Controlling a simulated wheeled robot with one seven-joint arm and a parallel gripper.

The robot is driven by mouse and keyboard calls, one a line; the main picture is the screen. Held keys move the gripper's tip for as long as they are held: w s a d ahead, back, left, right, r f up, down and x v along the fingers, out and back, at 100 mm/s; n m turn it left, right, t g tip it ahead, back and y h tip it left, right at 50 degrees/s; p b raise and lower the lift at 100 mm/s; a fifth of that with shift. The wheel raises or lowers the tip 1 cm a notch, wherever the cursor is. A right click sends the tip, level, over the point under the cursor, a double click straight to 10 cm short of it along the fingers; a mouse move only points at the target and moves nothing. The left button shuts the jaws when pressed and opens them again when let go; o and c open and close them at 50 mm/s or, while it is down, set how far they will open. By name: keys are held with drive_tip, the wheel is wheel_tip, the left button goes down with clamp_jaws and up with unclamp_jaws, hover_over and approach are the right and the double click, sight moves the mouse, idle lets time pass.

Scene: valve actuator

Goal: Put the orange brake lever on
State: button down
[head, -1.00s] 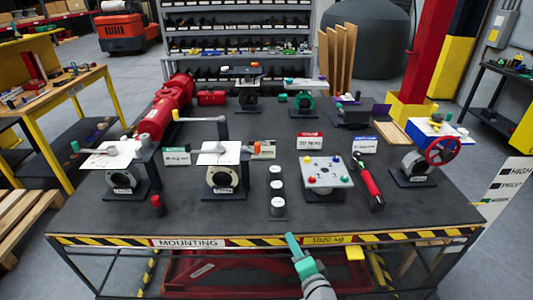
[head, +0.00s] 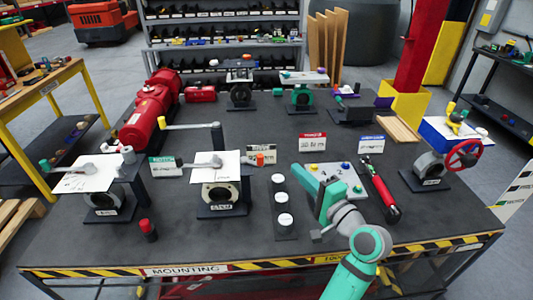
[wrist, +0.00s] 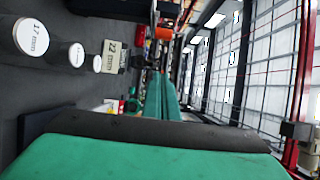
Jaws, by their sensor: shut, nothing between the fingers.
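The orange-ended lever (head: 260,158) is on the middle valve actuator (head: 221,193) in the head view. Its orange end is to the right of the actuator's white plate (head: 230,175), and a grey bar lies over the plate. An orange end (wrist: 164,33) also shows in the wrist view, beyond the fingertips. My gripper (head: 310,178) is shut and empty, in front of the lever and to its right, above the table near the square plate with coloured knobs. Its teal fingers (wrist: 160,95) lie together in the wrist view. No contact with the lever shows.
Three white-topped cylinders (head: 281,199) stand between my gripper and the middle actuator. A yellow-ended lever (head: 190,126) on a post is behind it. A red-handled tool (head: 381,190) lies to the right. A small red-capped cylinder (head: 147,228) stands at front left.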

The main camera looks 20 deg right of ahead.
drive_tip(key=shift+w+a, duration=0.1)
drive_tip(key=w+a, duration=0.1)
drive_tip(key=w, duration=0.9)
drive_tip(key=shift+s+a, duration=0.35)
drive_tip(key=shift+a, duration=0.3)
drive_tip(key=shift+s+a, duration=0.3)
drive_tip(key=shift+a, duration=0.3)
drive_tip(key=shift+s+a, duration=0.35)
drive_tip(key=shift+a, duration=0.3)
